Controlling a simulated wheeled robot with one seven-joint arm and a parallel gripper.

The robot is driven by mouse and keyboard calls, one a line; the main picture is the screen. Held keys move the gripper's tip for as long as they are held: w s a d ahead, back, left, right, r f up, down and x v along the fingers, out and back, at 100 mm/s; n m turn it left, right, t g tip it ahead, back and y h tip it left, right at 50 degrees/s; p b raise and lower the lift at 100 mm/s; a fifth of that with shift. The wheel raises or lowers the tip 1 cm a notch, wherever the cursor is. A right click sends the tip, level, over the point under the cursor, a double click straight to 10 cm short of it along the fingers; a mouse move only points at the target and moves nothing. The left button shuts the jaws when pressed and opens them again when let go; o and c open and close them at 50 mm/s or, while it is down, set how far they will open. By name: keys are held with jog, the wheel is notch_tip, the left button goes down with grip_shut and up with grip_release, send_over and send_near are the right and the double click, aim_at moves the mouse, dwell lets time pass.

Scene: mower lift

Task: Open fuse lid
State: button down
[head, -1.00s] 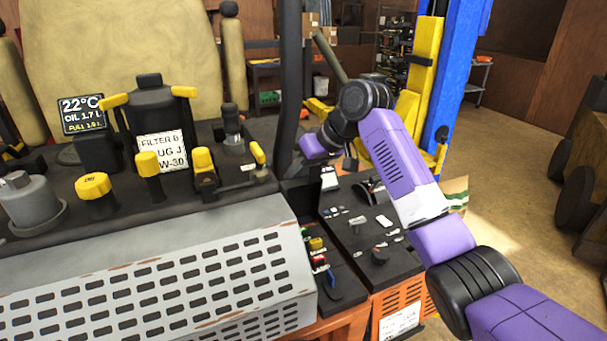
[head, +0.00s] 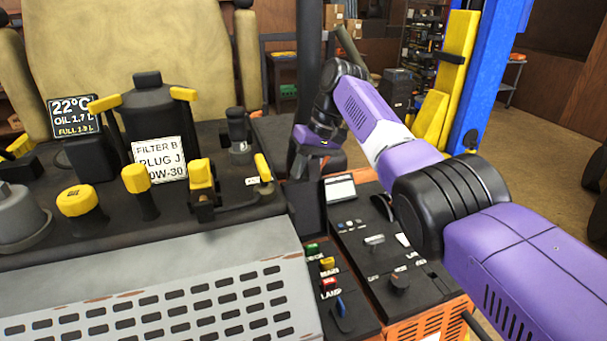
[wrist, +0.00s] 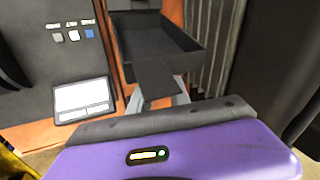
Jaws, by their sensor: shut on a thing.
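My gripper (head: 298,168) is at the dark box beside the control console in the head view. In the wrist view, a dark, shallow, tray-like part with raised rims, apparently the fuse lid (wrist: 155,35), lies just ahead of my gripper. A flat dark tab (wrist: 158,78) runs from it towards me. My gripper (wrist: 160,98) is shut on this tab, with pale fingers showing on either side. The purple gripper body hides the lower part of the wrist view. I cannot tell how far the lid is tilted, and I see no fuses.
The console (head: 375,240) with a pale screen (head: 340,188), switches and knobs stands right of the box. Yellow-capped fillers (head: 82,201) and a grey perforated cover (head: 170,300) are at left. A blue and yellow lift post (head: 480,70) stands behind my arm.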

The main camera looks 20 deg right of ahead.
jog(key=shift+d+f, duration=0.2)
jog(key=shift+d, duration=0.05)
jog(key=c, duration=1.3)
grip_release()
jog(key=shift+o, duration=0.2)
jog(key=shift+a, duration=0.1)
jog(key=shift+r, duration=0.15)
jog(key=b+v, duration=0.1)
jog(key=v, duration=0.6)
jog(key=shift+r+b, duration=0.3)
jog(key=shift+b, duration=0.05)
jog(key=shift+w, duration=0.1)
